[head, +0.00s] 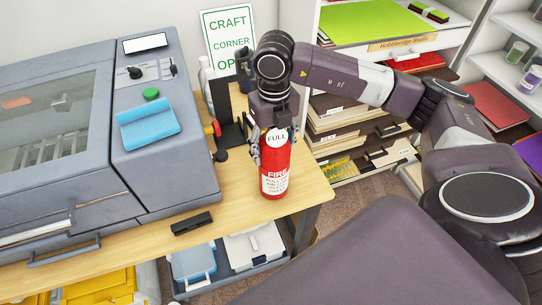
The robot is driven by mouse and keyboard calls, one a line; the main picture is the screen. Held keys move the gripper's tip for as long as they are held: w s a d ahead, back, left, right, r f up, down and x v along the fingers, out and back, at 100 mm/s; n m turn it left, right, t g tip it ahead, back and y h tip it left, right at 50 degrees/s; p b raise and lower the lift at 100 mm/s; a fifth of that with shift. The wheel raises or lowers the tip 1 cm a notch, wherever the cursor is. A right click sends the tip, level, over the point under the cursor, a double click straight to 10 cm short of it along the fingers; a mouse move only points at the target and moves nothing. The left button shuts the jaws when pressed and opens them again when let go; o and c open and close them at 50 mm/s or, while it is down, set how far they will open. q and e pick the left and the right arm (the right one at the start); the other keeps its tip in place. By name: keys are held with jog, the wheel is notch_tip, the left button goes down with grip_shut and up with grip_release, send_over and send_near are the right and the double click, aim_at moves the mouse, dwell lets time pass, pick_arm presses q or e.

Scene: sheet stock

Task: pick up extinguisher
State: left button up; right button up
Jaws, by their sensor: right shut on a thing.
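The red fire extinguisher (275,169) with white labels stands upright at the right end of the wooden table, in the head view. My right gripper (272,140) comes down on it from above and is shut around its upper part, with fingers on both sides. The gripper hides the top of the extinguisher. I cannot tell whether its base touches the table. My left gripper is not in view.
A large grey machine (170,175) with a blue cloth (149,123) on it fills the left of the wooden table (235,190). A black stand (230,128) is close behind the extinguisher. A black block (191,223) lies near the front edge. Shelves (335,140) stand behind right.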

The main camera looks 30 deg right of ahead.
aim_at(273, 128)
jog(key=shift+w+r, duration=0.1)
jog(key=shift+r, duration=0.1)
jog(key=shift+r, duration=0.1)
jog(key=shift+r+p, duration=0.15)
jog(key=shift+p, duration=0.15)
jog(key=shift+r+p, duration=1.75)
jog(key=shift+r, duration=1.4)
jog(key=o, duration=1.2)
jog(key=c, duration=1.5)
jog(key=shift+o, duration=0.2)
